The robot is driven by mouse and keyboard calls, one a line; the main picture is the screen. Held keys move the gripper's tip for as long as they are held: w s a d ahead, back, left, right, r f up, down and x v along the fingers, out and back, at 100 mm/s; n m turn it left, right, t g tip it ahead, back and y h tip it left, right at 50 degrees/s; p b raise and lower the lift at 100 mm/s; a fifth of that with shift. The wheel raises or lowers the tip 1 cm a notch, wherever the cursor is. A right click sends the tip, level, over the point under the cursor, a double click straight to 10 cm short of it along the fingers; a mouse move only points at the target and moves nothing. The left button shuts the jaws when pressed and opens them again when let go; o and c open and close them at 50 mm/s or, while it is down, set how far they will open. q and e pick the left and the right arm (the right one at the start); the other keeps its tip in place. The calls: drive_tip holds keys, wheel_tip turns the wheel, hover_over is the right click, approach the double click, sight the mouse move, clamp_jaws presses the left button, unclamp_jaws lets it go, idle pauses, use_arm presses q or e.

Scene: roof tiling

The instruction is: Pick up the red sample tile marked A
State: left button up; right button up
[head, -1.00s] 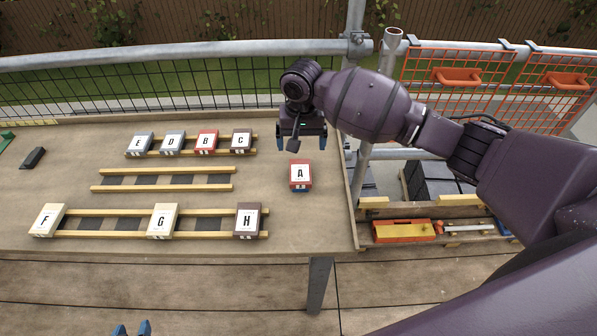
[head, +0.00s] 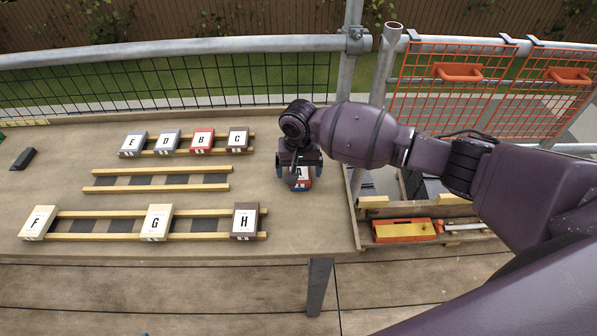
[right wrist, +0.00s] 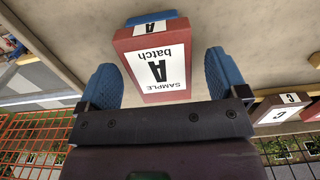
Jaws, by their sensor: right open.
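The red sample tile marked A (head: 300,184) lies on the right part of the table, partly hidden under my right gripper (head: 299,176) in the head view. In the right wrist view the tile (right wrist: 140,68) has a white label reading "SAMPLE A batch", and a blue piece (right wrist: 150,18) shows at its far end. My right gripper (right wrist: 168,78) is open, with one blue fingertip on each side of the tile. A gap shows between the tile and the right-hand fingertip; the left-hand one is close to the tile's side. A small blue tip of my left gripper may show at the bottom edge of the head view.
Wooden rails at the back hold tiles E (head: 133,143), D (head: 166,141), B (head: 202,140) and C (head: 237,138). The middle rails (head: 160,180) are bare. Front rails hold F (head: 38,222), G (head: 156,221) and H (head: 245,220). A tray with an orange tool (head: 404,230) lies right of the table.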

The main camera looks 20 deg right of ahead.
drive_tip(key=shift+r, duration=0.1)
drive_tip(key=c, duration=1.1)
drive_tip(key=shift+r, duration=0.1)
